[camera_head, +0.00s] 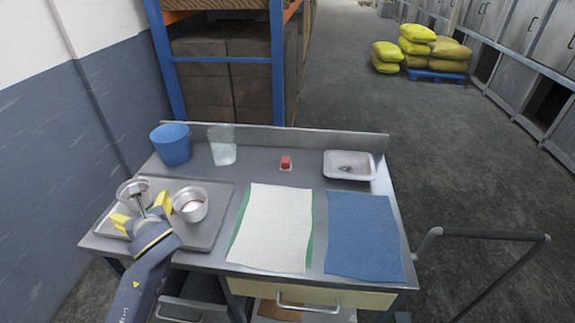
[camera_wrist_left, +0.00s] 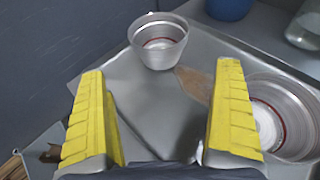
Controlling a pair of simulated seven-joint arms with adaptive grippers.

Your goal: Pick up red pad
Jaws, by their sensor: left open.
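My left gripper (camera_head: 142,206) is over the metal tray (camera_head: 207,233) at the left of the table, far from the red pad. In the left wrist view its yellow fingers (camera_wrist_left: 162,115) are wide apart with nothing between them. One metal cup (camera_wrist_left: 158,42) stands ahead of the fingers and another metal cup (camera_wrist_left: 272,115) stands beside the right finger. The red pad is outside the left wrist view. My right gripper is not in view.
A blue bucket (camera_head: 171,145) and a clear container (camera_head: 222,147) stand at the back left. A white cloth (camera_head: 272,228) and a blue cloth (camera_head: 363,236) lie in front of the pad. A white dish (camera_head: 349,165) is at the back right. A raised edge runs along the back.

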